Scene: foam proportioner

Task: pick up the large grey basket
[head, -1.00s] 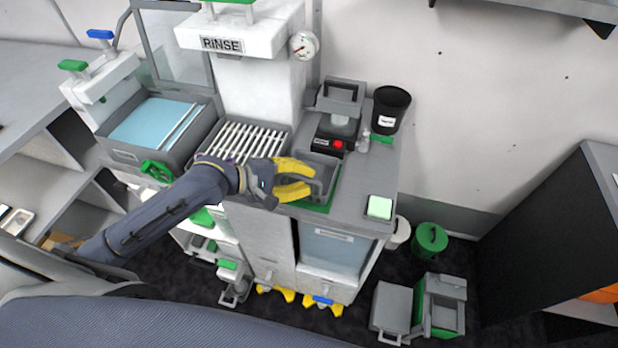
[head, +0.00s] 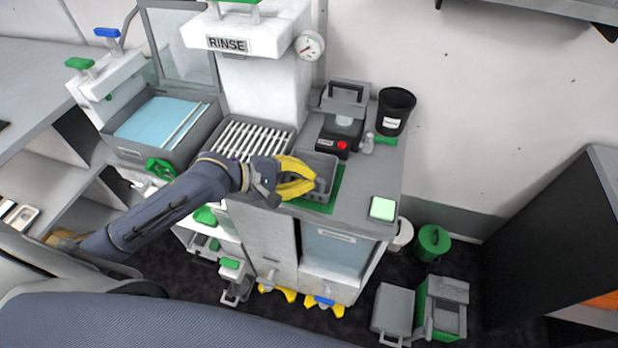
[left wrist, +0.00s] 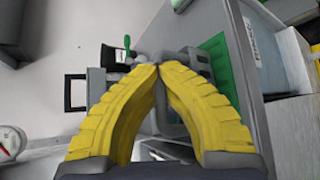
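The large grey basket (head: 326,168) sits on a green mat (head: 338,184) on the grey counter. My left gripper (head: 313,180) has its yellow fingers closed at the basket's near left side and hides part of it. In the left wrist view the tips of the left gripper (left wrist: 159,66) come together on what looks like the basket's thin wall. The basket shows only partly behind the fingers there. The basket appears to rest on the mat. My right gripper is in neither view.
A black device with a red button (head: 342,146) and a black bin (head: 395,110) stand behind the basket. A slatted rack (head: 245,140) is to its left. A pale green block (head: 382,208) lies on the right, with bare counter between. Bins stand on the floor.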

